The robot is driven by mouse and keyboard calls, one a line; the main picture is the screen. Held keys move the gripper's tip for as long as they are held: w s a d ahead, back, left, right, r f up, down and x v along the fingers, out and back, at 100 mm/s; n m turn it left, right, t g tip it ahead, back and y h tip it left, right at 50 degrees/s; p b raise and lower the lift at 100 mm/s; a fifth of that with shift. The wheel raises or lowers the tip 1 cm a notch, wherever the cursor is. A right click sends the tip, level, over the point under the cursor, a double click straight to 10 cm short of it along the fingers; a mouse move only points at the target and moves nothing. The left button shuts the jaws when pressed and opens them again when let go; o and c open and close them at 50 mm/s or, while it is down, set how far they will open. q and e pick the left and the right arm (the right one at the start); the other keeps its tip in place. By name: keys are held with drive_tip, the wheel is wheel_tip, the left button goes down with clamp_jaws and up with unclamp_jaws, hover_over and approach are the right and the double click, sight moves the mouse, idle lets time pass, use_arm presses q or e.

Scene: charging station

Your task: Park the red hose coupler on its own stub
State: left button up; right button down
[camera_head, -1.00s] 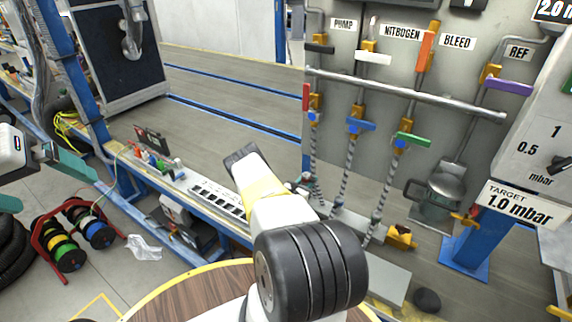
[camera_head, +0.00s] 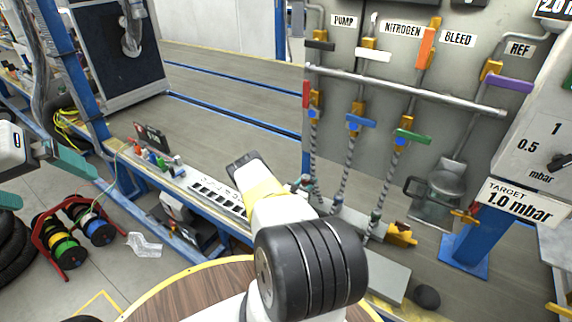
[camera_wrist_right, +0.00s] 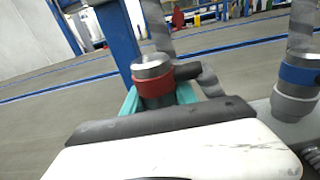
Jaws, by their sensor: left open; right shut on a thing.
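The red hose coupler (camera_wrist_right: 153,82), a metal-topped fitting with a red band, stands close in front of the camera in the right wrist view. My right gripper (camera_wrist_right: 159,97) is shut on it, with teal fingers on both sides. The coupler's lower end is hidden behind my wrist, so I cannot tell whether it touches a stub. In the head view my right arm covers most of that gripper. A blue-banded coupler (camera_wrist_right: 297,80) stands to the right. My left gripper (camera_head: 40,180) is open and empty at the far left, away from the couplers.
Striped hoses hang from the panel under a red handle (camera_head: 306,95), a blue handle (camera_head: 361,123) and a green handle (camera_head: 412,137). A metal rail (camera_head: 405,90) crosses the panel. A blue post (camera_head: 470,240) stands at the right. A round wooden table (camera_head: 190,295) is in front.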

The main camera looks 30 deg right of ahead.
drive_tip(key=shift+f, duration=0.65)
drive_tip(key=shift+s+f, duration=0.1)
drive_tip(key=shift+f, duration=0.05)
drive_tip(key=shift+s+a+f, duration=0.15)
drive_tip(key=shift+s+f, duration=0.05)
drive_tip(key=shift+f, duration=0.3)
drive_tip(key=shift+r, duration=0.15)
drive_tip(key=shift+w+r, duration=0.1)
drive_tip(key=shift+r, duration=0.05)
drive_tip(key=shift+w+r, duration=0.15)
drive_tip(key=shift+r, duration=1.25)
idle(0.8)
